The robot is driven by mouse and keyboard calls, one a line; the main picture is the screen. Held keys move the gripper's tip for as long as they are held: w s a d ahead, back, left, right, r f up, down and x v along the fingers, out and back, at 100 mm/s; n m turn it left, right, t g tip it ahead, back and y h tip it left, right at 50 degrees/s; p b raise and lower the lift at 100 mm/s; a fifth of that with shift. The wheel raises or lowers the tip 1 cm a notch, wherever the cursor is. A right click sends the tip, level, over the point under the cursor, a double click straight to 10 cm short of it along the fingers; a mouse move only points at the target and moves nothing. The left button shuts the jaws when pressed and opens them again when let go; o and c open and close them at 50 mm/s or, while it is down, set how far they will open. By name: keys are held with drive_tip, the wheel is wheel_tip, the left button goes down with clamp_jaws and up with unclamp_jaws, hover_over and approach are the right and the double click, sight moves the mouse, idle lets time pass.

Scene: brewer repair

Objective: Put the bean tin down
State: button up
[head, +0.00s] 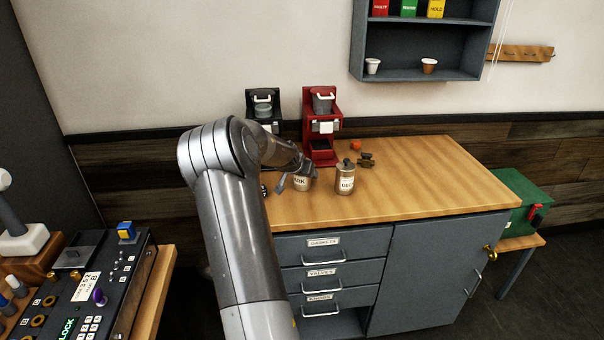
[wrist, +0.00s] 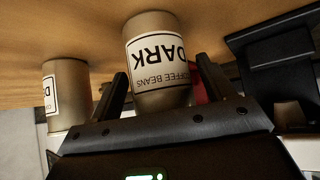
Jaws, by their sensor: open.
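The bean tin labelled DARK (head: 301,184) stands upright on the wooden counter (head: 430,180), in front of the two brewers. In the wrist view, which is upside down, the DARK tin (wrist: 158,60) shows its base at the counter surface. My gripper (head: 295,177) is open at the tin. In the wrist view its fingers (wrist: 162,70) are spread on either side of the tin, with a visible gap. The tin's left part is partly hidden by my gripper in the head view.
A second tin labelled DEC (head: 345,181) stands just right; it also shows in the wrist view (wrist: 66,90). Behind are a red brewer (head: 321,130) and a dark brewer (head: 263,108). A small orange-red thing (head: 356,146) and a brown part (head: 366,160) lie nearby. The counter's right side is clear.

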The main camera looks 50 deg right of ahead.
drive_tip(key=v, duration=1.2)
drive_tip(key=s+a+r+n+t+y, duration=0.1)
drive_tip(key=a+r+n+t+y, duration=0.15)
drive_tip(key=a, duration=1.25)
drive_tip(key=s+a+r+n+t+y, duration=0.1)
drive_tip(key=a+r+n+y, duration=0.3)
drive_tip(key=a, duration=1.2)
drive_tip(key=s+a+n+y, duration=0.2)
drive_tip(key=s+a+n, duration=0.6)
drive_tip(key=s+a, duration=0.9)
drive_tip(key=a, duration=0.3)
drive_tip(key=shift+a+r+g, duration=0.3)
drive_tip(key=shift+r+g, duration=0.05)
drive_tip(key=shift+r, duration=0.05)
